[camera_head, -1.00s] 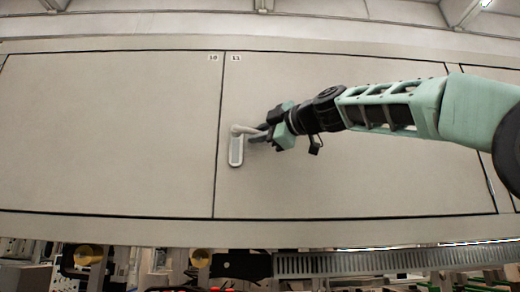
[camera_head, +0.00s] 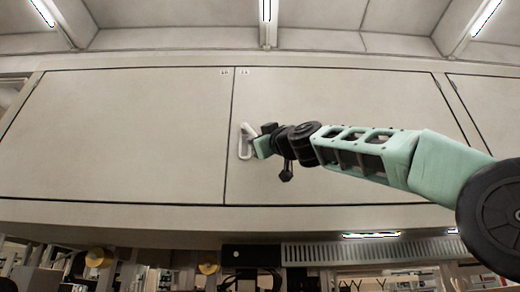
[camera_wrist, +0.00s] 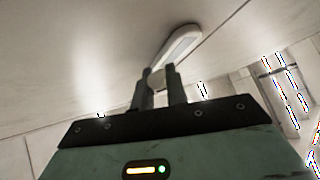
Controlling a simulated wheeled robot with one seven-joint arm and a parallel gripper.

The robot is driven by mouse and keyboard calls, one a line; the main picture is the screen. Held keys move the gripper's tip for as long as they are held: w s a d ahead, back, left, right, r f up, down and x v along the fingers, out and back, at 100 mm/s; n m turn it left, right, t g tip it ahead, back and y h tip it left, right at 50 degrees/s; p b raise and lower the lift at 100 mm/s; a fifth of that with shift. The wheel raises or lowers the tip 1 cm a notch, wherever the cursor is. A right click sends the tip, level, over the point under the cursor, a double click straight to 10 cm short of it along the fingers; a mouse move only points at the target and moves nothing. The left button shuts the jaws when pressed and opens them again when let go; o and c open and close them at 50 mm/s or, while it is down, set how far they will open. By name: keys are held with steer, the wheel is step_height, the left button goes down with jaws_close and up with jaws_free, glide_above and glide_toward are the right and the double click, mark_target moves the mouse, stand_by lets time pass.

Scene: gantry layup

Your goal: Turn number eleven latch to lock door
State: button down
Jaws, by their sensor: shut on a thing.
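The number eleven door (camera_head: 340,100) is a flat beige panel with its small label (camera_head: 245,72) at the top left corner. Its pale latch (camera_head: 241,150) sits near the door's left edge, on a long rounded plate. The latch's handle slants down to the right from the top of the plate. My gripper (camera_head: 256,146) is at the handle, to the right of the plate. In the wrist view, the two dark fingers of my gripper (camera_wrist: 161,84) are closed around the handle's pale end (camera_wrist: 160,77), with the latch plate (camera_wrist: 182,43) just beyond. The fingers hide part of the handle.
The number ten door (camera_head: 120,130) lies to the left, across a narrow dark seam, and looks flush with door eleven. A slotted metal strip (camera_head: 370,251) and equipment lie below the panels. Ceiling lights (camera_head: 485,15) are above. The door faces around the latch are clear.

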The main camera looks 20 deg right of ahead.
steer(key=shift+w+a+f+m+t+h, duration=0.15)
steer(key=shift+a+m+t+h, duration=0.15)
steer(key=shift+m, duration=0.25)
steer(key=shift+a+f+m+t+h, duration=0.2)
steer(key=shift+m+t+h, duration=0.2)
steer(key=shift+m, duration=0.15)
steer(key=shift+m+h, duration=0.4)
steer(key=shift+m, duration=0.1)
steer(key=shift+w+a+f+m+t+h, duration=0.1)
steer(key=shift+w+a+m+t+h, duration=0.1)
steer(key=shift+m+t+h, duration=0.3)
steer(key=c, duration=1.4)
jaws_free()
steer(key=shift+s, duration=0.1)
steer(key=b+v, duration=0.8)
steer(key=v, duration=0.9)
steer(key=shift+s+f, duration=0.1)
steer(key=shift+s, duration=0.05)
